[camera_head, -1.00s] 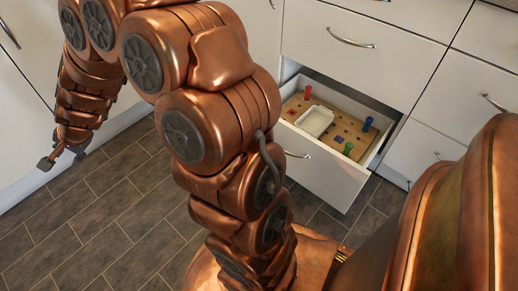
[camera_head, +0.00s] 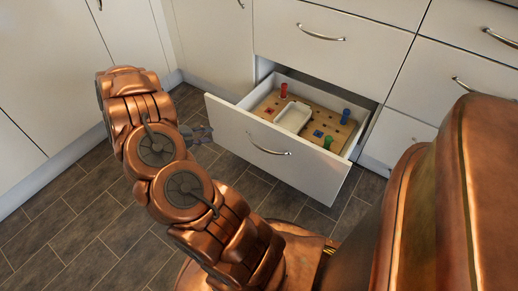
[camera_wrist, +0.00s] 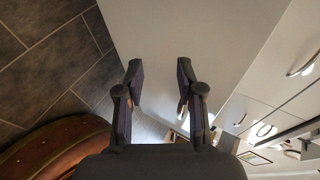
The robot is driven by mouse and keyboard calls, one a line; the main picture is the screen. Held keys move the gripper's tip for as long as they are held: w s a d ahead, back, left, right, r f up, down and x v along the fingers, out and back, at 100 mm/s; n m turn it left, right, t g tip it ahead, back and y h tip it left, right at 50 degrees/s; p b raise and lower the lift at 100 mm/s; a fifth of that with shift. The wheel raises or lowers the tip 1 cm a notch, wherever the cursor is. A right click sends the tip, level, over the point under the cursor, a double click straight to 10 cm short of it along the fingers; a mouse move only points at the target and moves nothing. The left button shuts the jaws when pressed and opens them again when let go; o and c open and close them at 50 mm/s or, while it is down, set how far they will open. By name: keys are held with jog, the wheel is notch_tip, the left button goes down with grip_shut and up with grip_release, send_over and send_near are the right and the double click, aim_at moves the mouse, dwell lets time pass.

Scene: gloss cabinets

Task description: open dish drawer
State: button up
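The dish drawer (camera_head: 262,150) is a white drawer in the lower row, standing well out from the cabinet in the head view. Its front carries a curved metal handle (camera_head: 268,148). Inside are a perforated wooden board (camera_head: 325,118), a white rectangular tray (camera_head: 293,117) and several coloured pegs. My gripper (camera_head: 203,134) is beside the left end of the drawer front, away from the handle. In the wrist view my gripper (camera_wrist: 159,67) is open and empty, its dark fingers apart before a pale panel. I cannot tell whether it touches the drawer front.
A closed white drawer (camera_head: 330,22) with a metal handle is above the open one. More closed drawers (camera_head: 462,78) are at the right. Tall white cabinet doors (camera_head: 45,75) line the left. Dark tiled floor (camera_head: 70,215) is clear at the left front.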

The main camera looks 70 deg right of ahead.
jog(key=s+m+g, duration=0.3)
jog(key=s+g, duration=0.2)
jog(key=s, duration=0.4)
jog(key=m+g+y, duration=0.2)
jog(key=m+g, duration=0.1)
send_near(262, 149)
jog(key=s+d+f, duration=0.1)
jog(key=s+d, duration=0.1)
jog(key=shift+n+h, duration=0.3)
jog(key=shift+b+x, duration=1.2)
jog(key=shift+x, duration=2.5)
jog(key=shift+s+a, duration=0.15)
jog(key=shift+a, duration=0.05)
jog(key=shift+c, duration=0.4)
jog(key=shift+f, duration=0.1)
grip_shut()
